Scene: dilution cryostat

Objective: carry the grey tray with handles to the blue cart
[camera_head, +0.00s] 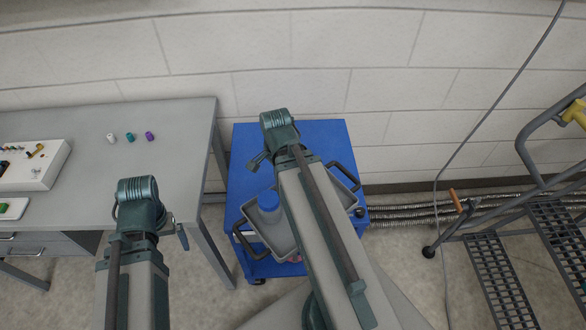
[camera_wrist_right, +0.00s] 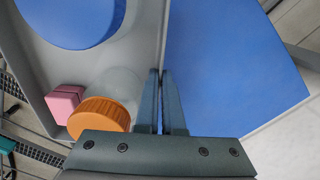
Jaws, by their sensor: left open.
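The grey tray (camera_head: 282,238) has black handles at its ends and sits at an angle over the top of the blue cart (camera_head: 243,178); the cart top also shows in the right wrist view (camera_wrist_right: 235,60). The tray holds a blue-capped container (camera_head: 268,206), an orange-lidded jar (camera_wrist_right: 99,115) and a pink block (camera_wrist_right: 64,103). My right arm crosses over the tray and hides part of it. In the right wrist view my right gripper (camera_wrist_right: 163,80) has its fingers close together with the tray's wall between them. My left gripper (camera_head: 150,228) is open and empty, left of the cart.
A grey table (camera_head: 180,135) stands left of the cart, with several small coloured items and a white box (camera_head: 38,170) on it. A step ladder (camera_head: 495,265) stands at the right. Corrugated hoses (camera_head: 410,215) run along the wall.

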